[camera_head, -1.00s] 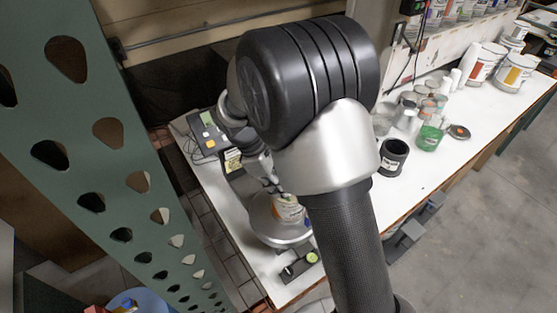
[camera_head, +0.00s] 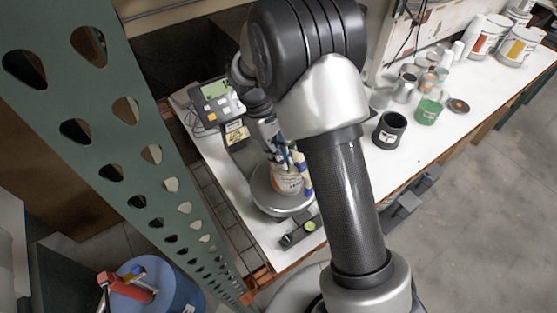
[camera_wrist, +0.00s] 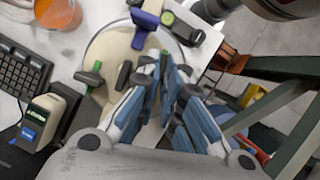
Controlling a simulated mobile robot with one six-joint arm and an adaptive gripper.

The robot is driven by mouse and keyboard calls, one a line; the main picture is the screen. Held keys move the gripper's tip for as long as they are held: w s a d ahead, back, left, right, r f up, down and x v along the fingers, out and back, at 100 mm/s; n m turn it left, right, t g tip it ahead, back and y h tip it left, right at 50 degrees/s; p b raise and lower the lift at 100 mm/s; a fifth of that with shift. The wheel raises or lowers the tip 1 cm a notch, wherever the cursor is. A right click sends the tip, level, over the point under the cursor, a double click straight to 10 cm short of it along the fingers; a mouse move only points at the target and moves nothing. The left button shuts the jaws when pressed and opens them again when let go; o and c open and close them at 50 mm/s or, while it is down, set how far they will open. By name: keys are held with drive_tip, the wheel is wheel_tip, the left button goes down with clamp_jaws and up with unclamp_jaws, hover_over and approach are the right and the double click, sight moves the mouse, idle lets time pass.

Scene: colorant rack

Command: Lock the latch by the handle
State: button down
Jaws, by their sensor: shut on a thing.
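In the head view, my gripper (camera_head: 283,160) is down at the can (camera_head: 288,182) with an orange label, on a round silver plate (camera_head: 275,204). In the wrist view, my gripper (camera_wrist: 165,80) has blue-padded fingers close together over a round pale surface with a light rim (camera_wrist: 95,52). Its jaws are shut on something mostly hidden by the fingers. I take it for the latch handle, but cannot make out its shape. I cannot tell the latch's position.
A black device with a green round part (camera_head: 300,232) lies near the table's front edge. A device with a screen (camera_head: 215,100) stands behind. A black cup (camera_head: 390,130) and green jar (camera_head: 428,111) stand right. A green perforated post (camera_head: 110,150) and blue barrel (camera_head: 165,290) flank the left.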

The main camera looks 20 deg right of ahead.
drive_tip(key=shift+m, duration=0.3)
drive_tip(key=c, duration=2)
unclamp_jaws()
drive_tip(key=shift+r, duration=0.1)
drive_tip(key=v, duration=0.8)
drive_tip(key=shift+s+d+r, duration=0.2)
drive_tip(key=shift+s, duration=0.2)
